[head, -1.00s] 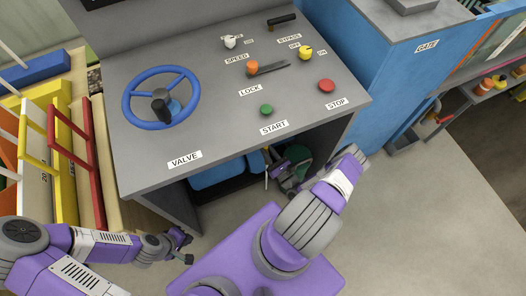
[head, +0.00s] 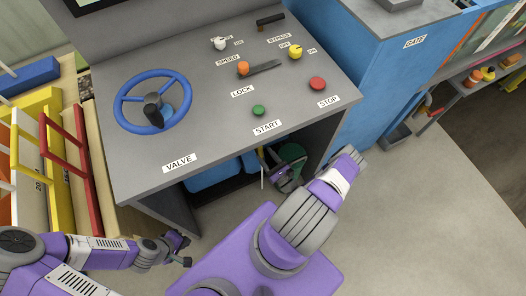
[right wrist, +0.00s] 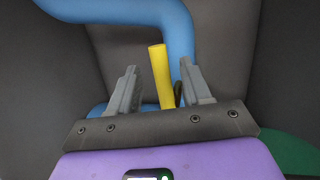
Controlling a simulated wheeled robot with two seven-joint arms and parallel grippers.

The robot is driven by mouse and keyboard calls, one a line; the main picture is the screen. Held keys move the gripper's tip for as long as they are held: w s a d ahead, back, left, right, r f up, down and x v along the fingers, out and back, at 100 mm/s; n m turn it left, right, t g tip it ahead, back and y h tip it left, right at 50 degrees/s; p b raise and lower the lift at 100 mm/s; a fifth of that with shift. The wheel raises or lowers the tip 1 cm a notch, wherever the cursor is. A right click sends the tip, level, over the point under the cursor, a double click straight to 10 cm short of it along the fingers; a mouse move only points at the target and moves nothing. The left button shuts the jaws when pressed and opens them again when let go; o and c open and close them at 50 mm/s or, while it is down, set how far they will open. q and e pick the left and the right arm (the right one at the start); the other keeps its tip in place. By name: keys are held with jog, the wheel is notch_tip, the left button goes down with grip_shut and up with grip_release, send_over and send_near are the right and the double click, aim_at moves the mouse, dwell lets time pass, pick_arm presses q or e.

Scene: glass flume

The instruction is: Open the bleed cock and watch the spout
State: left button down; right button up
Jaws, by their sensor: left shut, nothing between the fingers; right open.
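A yellow handle (right wrist: 158,75), which looks like the bleed cock's lever, stands nearly upright in the right wrist view, in front of a blue pipe (right wrist: 178,30). My right gripper (right wrist: 159,68) is open, with one finger on each side of the handle and gaps between. In the head view a bit of yellow (head: 261,153) shows under the console's front edge, where my right arm reaches in. A thin pale upright strip (head: 262,178) hangs there; I cannot tell if it is the spout. My left gripper (head: 187,251) is shut and empty, low at the left.
The grey console (head: 205,110) above carries a blue valve wheel (head: 153,101), a green start button (head: 258,110) and a red stop button (head: 317,83). A green round thing (head: 292,152) lies beneath.

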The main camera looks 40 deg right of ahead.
jog(key=shift+v, duration=2.5)
